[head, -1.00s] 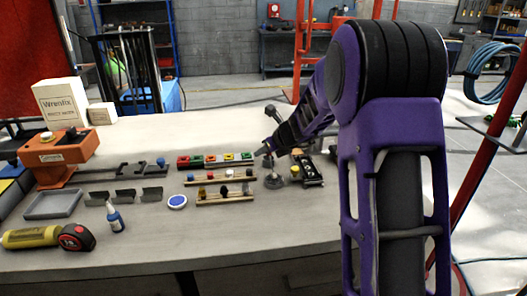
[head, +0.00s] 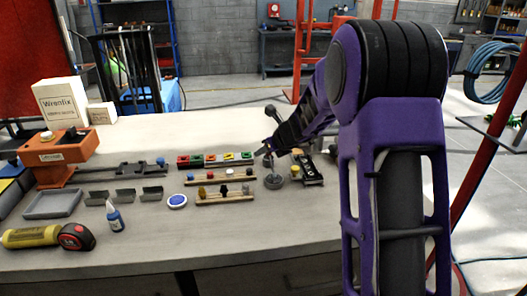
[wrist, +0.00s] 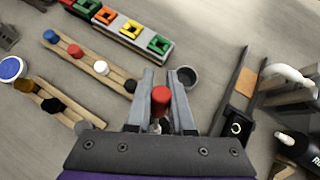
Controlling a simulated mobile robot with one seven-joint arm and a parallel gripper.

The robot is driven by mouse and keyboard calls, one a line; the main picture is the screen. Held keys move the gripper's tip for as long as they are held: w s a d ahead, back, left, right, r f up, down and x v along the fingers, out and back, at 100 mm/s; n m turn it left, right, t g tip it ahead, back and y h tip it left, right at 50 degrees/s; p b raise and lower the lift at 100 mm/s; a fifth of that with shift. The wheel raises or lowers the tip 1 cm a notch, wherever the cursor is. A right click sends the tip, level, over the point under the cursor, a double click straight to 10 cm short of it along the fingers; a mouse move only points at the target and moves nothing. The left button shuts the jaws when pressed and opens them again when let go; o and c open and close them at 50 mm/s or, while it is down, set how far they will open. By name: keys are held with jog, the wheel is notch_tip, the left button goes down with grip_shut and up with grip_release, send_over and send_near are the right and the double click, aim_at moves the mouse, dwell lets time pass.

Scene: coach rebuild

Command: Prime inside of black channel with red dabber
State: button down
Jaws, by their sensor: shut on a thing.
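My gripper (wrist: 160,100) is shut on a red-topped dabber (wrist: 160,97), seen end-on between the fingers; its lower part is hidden. In the head view my gripper (head: 270,152) is at the right of the table, above a small round dark cup (head: 273,182). The cup (wrist: 187,76) shows just beside the right finger in the wrist view. I cannot tell which one is the black channel.
A wooden rack (wrist: 80,62) holds blue, red, white and black tops; a second rack (head: 225,199) stands in front. Behind is a strip of coloured blocks (head: 214,160). A black fixture (wrist: 235,90) stands right of my gripper. The table's front middle is clear.

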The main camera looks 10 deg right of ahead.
jog(key=shift+f, duration=0.1)
notch_tip(320, 180, up, 7)
jog(key=p, duration=0.4)
dwell(0.4)
dwell(0.4)
jog(key=s+d+m+t+h, duration=0.1)
jog(key=s+d+m+h, duration=0.1)
jog(key=s+m+h, duration=0.2)
jog(key=shift+s+d+m, duration=0.25)
jog(key=shift+s+m, duration=0.45)
jog(key=shift+s, duration=0.2)
jog(key=shift+w, duration=0.1)
